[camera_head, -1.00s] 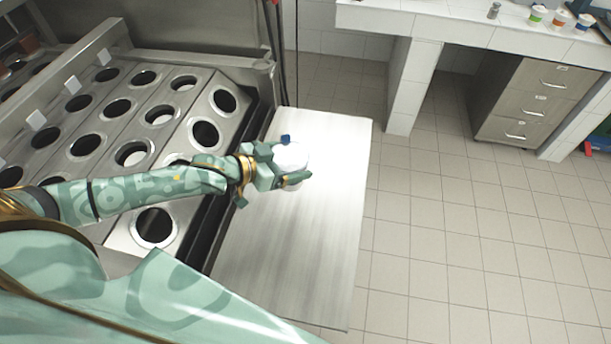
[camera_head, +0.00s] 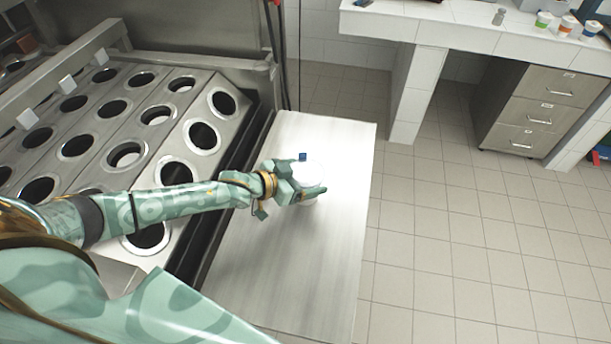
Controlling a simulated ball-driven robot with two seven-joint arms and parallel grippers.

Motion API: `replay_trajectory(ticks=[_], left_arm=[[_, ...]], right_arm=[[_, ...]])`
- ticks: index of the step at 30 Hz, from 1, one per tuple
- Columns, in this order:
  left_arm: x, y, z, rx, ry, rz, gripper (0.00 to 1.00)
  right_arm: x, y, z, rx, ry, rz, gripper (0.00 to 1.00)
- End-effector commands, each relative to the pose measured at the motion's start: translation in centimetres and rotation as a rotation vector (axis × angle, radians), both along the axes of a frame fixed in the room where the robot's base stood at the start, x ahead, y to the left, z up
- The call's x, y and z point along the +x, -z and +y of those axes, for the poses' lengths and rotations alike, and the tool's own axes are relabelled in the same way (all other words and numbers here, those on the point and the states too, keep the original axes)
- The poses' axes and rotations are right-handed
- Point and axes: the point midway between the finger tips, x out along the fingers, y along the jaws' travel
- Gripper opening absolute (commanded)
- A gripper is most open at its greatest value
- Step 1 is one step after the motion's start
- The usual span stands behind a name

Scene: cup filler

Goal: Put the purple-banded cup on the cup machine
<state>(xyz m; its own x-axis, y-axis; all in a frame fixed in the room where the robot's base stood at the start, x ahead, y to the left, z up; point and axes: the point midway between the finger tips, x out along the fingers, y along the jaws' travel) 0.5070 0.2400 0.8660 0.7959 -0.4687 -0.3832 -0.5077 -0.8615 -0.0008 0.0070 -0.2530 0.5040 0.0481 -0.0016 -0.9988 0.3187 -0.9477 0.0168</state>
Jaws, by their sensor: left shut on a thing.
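My left gripper (camera_head: 308,180) is shut on a white-topped cup (camera_head: 308,172), over the metal side shelf of the machine. The cup looks upright; its band is hidden by the fingers, so I cannot tell its colour. I cannot tell whether its base touches the shelf. The cup machine (camera_head: 137,138) is a metal top with rows of round holes, left of the gripper and partly under my left arm. My right gripper is not in view.
The bare metal shelf (camera_head: 300,265) lies around the gripper, with open tiled floor to its right. A white tiled counter (camera_head: 440,25) at the back right holds cups with green (camera_head: 543,20), orange (camera_head: 567,26) and blue (camera_head: 592,30) bands. A drawer cabinet (camera_head: 540,112) stands below.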

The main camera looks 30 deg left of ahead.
Motion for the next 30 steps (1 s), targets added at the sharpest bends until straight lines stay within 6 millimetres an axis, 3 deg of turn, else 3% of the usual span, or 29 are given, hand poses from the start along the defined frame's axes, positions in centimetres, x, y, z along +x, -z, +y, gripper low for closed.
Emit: replay_trajectory(ticks=[1,2,3,13,24,30], left_arm=[[0.0,0.2,0.0,-0.001,0.000,0.000,0.51],[0.0,0.2,0.0,0.000,0.000,0.001,0.93],[0.0,0.2,0.0,0.001,0.000,0.001,1.00],[-0.7,-0.5,0.4,0.000,0.000,0.002,1.00],[-7.3,-3.8,4.2,0.001,0.000,0.003,1.00],[-9.3,-4.6,5.4,0.000,0.000,0.001,1.00]], right_arm=[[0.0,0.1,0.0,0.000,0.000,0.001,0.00],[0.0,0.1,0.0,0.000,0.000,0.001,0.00],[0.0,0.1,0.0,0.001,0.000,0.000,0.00],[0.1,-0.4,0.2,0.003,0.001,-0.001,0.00],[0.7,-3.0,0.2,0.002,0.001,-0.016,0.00],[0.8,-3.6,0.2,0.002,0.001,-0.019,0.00]])
